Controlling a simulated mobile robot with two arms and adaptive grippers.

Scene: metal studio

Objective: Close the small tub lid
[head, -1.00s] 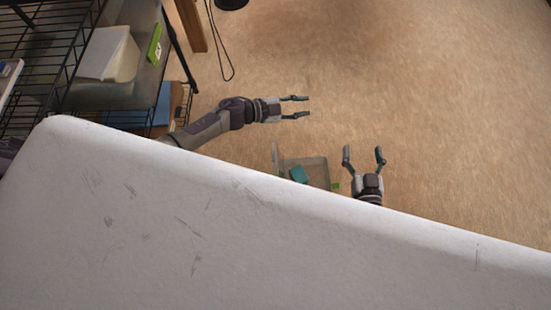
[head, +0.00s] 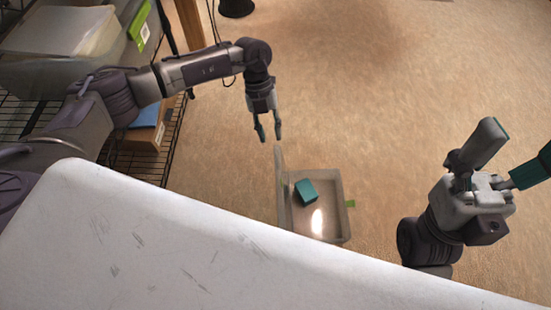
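The small tub (head: 341,190) is a clear open box on the floor, with a teal block (head: 306,191) inside. Its clear lid (head: 282,186) stands raised along the tub's left side, seen nearly edge-on.
A wire shelf (head: 28,118) at the left holds a large clear bin (head: 60,38) with a green latch and a cardboard box (head: 148,135). A wooden post (head: 190,22), a cable and a dark round object (head: 236,7) are at the back. The carpet (head: 400,90) beyond the tub is clear.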

